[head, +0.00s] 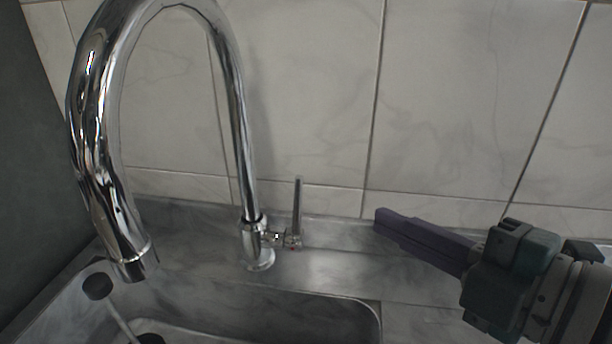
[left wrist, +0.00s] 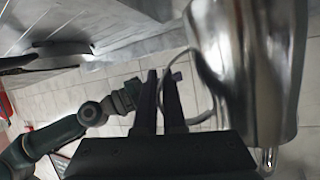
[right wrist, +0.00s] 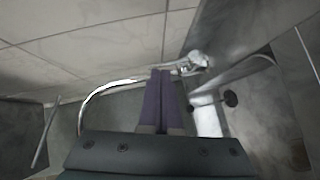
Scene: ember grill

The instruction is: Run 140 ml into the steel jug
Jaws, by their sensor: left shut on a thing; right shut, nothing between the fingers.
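The chrome tap (head: 240,140) arches over the sink, its spout end (head: 135,268) at lower left. I see no clear stream under it. Its thin lever (head: 298,210) stands upright on the right of the tap base. My right gripper (head: 384,222) is shut and empty, its purple fingers apart from the lever, to its right; they also show in the right wrist view (right wrist: 160,74). The steel jug (left wrist: 255,70) fills the right of the left wrist view. My left gripper (left wrist: 161,74) is shut on the jug, at its handle (left wrist: 192,75). The jug's inside is hidden.
The steel sink basin (head: 300,312) lies below the tap, with a dark drain (right wrist: 230,98) in the right wrist view. A tiled wall (head: 300,90) stands close behind. The counter between lever and right gripper is clear.

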